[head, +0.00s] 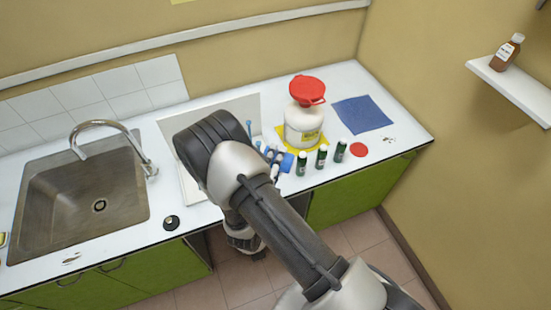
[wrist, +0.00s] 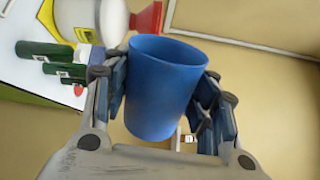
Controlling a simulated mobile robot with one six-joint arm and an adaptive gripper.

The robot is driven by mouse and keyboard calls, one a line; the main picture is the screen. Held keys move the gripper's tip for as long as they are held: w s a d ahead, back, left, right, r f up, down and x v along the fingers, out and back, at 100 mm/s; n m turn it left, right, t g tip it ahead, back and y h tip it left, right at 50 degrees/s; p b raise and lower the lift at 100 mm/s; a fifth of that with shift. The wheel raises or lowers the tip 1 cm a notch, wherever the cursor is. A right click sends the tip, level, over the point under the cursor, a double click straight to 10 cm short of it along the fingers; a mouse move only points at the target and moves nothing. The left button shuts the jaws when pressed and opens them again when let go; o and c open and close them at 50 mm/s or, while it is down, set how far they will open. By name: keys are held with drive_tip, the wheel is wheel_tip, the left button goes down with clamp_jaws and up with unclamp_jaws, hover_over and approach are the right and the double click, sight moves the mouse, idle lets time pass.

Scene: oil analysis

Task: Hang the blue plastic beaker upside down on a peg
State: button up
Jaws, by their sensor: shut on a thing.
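The blue plastic beaker (wrist: 160,95) is held between the two fingers of my gripper (wrist: 163,85) in the wrist view. Its open rim faces the top of that picture. The upright jar beside it appears turned sideways there, so the beaker seems tipped on its side. In the head view my arm hides most of the gripper; a small blue patch (head: 287,162) by the wrist looks like the beaker. A white panel (head: 243,105) stands behind my arm on the counter, with light blue pegs (head: 249,128) partly showing; the rest is hidden.
A white jar with a red top (head: 305,122) stands on a yellow mat, behind several dark green bottles (head: 321,158). A blue cloth (head: 362,114) and red disc (head: 358,150) lie to the right. The sink (head: 85,190) is at left. A shelf (head: 512,88) holds a brown bottle.

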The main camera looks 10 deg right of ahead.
drive_tip(key=n, duration=0.4)
drive_tip(key=shift+n, duration=0.3)
drive_tip(key=n+p, duration=0.1)
drive_tip(key=n, duration=0.7)
drive_tip(key=shift+n, duration=0.4)
drive_tip(key=n, duration=0.5)
drive_tip(key=shift+n+p, duration=0.3)
drive_tip(key=shift+p, duration=0.05)
drive_tip(key=shift+f, duration=0.1)
wheel_tip(320, 180, down, 4)
drive_tip(key=b, duration=0.3)
